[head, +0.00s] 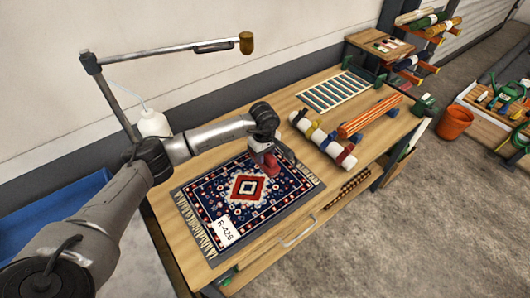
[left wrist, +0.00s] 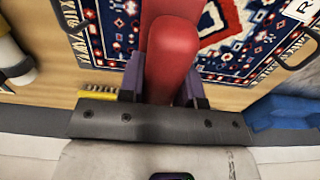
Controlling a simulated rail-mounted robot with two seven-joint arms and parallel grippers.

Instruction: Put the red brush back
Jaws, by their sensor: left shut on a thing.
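The red brush (head: 268,164) is held by my left gripper (head: 265,148) over the upper right part of the patterned rug (head: 215,190). In the left wrist view its rounded red body (left wrist: 172,50) fills the space between the dark fingers (left wrist: 163,85), which are shut on it. I cannot tell whether the brush touches the rug. Its bristles are not clear in either view. My right gripper is not in view.
The rug lies flat on the wooden table (head: 165,213) with a white R-426 tag (head: 227,230). Rolled rugs (head: 322,142), a striped mat (head: 335,92) and a wooden stand (head: 380,42) occupy the far end. An orange bucket (head: 455,121) stands on the floor. A lamp arm (head: 165,50) overhangs the left.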

